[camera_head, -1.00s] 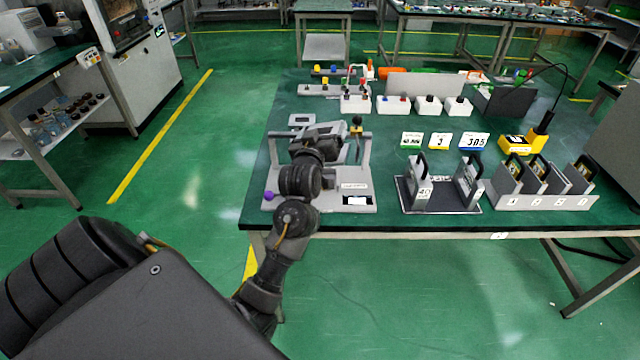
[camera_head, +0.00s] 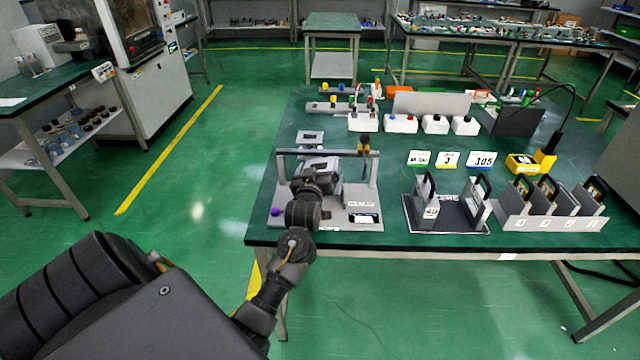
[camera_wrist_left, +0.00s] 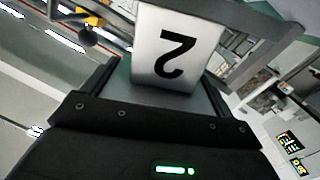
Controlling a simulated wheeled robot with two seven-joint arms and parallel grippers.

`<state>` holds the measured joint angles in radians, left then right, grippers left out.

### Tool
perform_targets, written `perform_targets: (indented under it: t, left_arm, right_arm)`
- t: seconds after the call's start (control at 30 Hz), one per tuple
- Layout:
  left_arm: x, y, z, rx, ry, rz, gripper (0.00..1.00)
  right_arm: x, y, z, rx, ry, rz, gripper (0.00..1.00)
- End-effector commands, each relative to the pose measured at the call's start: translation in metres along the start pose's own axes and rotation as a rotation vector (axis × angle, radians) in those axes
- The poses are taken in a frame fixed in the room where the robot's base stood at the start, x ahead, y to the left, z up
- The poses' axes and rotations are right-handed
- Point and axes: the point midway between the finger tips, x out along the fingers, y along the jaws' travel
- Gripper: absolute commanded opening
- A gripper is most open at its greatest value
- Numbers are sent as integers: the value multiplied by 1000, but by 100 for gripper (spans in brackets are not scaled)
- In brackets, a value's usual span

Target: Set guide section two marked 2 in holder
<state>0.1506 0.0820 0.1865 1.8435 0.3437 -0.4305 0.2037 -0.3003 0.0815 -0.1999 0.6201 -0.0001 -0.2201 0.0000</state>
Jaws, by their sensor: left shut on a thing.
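My left gripper (camera_head: 318,170) is over a grey fixture (camera_head: 362,222) with uprights and a crossbar, which looks like the holder, at the table's left front. In the left wrist view, guide section two (camera_wrist_left: 177,45), a pale plate with a black 2 seen upside down, is between the fingers of my left gripper (camera_wrist_left: 158,92). The gripper is shut on it. In the head view the arm and hand hide most of the section, and I cannot tell whether it touches the fixture. My right gripper is not in view.
A dark tray (camera_head: 412,222) with two handled grey blocks stands right of the fixture. A grey numbered rack (camera_head: 540,222) with several upright plates is further right. White button boxes (camera_head: 400,123) and number cards (camera_head: 447,159) lie behind. A purple knob (camera_head: 276,211) is at the fixture's left.

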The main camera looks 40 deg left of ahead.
Motion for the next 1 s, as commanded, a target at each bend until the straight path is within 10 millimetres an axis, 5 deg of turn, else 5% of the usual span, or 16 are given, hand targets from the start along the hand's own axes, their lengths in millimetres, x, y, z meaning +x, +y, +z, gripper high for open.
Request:
perform_targets:
  t: [0.17, 0.5, 0.73, 0.77, 0.87, 1.0]
  left_arm:
    - [0, -1, 3, 0, 3, 1, 44]
    - [0, -13, 42, 0, 2, 1, 44]
    - [0, -14, 45, -1, 4, 2, 44]
    - [0, -14, 46, 0, 1, 1, 88]
    - [0, -14, 46, 0, 1, 1, 100]
    - [0, -14, 46, 0, 1, 1, 100]
  right_arm:
    - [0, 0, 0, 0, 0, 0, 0]
    - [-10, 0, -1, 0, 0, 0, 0]
    - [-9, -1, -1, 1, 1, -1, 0]
    - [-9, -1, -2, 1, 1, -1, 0]
    - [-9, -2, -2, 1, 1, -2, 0]
    - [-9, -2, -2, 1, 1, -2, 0]
